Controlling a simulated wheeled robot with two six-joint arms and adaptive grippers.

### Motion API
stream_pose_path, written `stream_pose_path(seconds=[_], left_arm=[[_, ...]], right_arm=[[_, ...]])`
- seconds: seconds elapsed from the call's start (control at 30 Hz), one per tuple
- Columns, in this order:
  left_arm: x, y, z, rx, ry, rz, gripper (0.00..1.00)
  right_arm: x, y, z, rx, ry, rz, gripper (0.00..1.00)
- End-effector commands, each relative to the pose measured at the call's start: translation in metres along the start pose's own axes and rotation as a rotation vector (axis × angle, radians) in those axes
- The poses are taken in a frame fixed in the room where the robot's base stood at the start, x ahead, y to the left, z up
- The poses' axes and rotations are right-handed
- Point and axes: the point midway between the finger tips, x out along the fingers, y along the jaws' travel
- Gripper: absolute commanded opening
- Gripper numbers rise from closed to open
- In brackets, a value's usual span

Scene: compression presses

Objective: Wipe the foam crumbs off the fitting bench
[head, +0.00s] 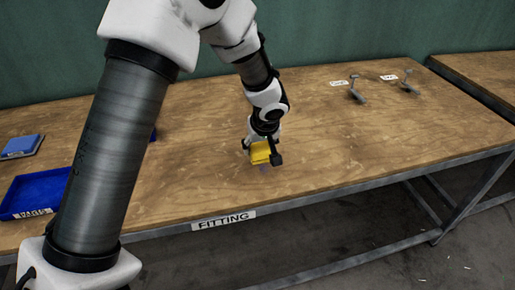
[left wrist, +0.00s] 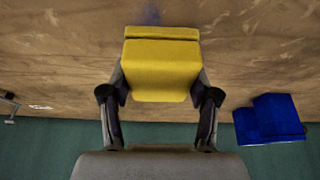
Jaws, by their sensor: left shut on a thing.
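The fitting bench (head: 370,140) is a wooden top with a FITTING label (head: 224,220) on its front edge. My left gripper (head: 262,151) is shut on a yellow block, seemingly a sponge (head: 260,153), low over the bench near its front edge. In the left wrist view the sponge (left wrist: 160,70) sits between both fingers; I cannot tell whether it touches the wood. A small bluish-purple patch (left wrist: 151,12) shows on the wood beside it. Pale marks lie on the wood; I cannot tell crumbs from grain. My right gripper is out of view.
A blue tray (head: 33,194) with a label and a blue block on a grey base (head: 21,146) are at the left. Two grey tools (head: 356,92) (head: 409,84) with white tags stand at the back right. Pale specks lie on the floor. The right bench top is clear.

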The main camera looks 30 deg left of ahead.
Motion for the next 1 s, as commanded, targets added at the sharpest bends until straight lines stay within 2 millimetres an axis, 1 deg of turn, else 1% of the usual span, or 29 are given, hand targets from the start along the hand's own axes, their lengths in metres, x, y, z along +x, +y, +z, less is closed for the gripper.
stream_pose_path(seconds=[0.03, 0.23, 0.83, 0.93, 1.0], left_arm=[[-0.008, 0.001, -0.004, 0.001, 0.001, 0.001, 0.05], [-0.020, 0.004, -0.010, 0.005, 0.000, 0.002, 0.05], [-0.021, 0.005, -0.011, 0.007, 0.000, 0.002, 0.05], [-0.021, 0.008, -0.004, 0.038, -0.003, 0.013, 0.05], [-0.020, 0.014, 0.008, 0.107, -0.009, 0.038, 0.05]], right_arm=[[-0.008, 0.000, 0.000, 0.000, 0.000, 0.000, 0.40], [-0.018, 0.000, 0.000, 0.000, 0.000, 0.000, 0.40], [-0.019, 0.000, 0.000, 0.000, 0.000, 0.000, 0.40], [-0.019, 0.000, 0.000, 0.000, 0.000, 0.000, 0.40], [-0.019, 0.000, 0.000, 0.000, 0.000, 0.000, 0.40]])
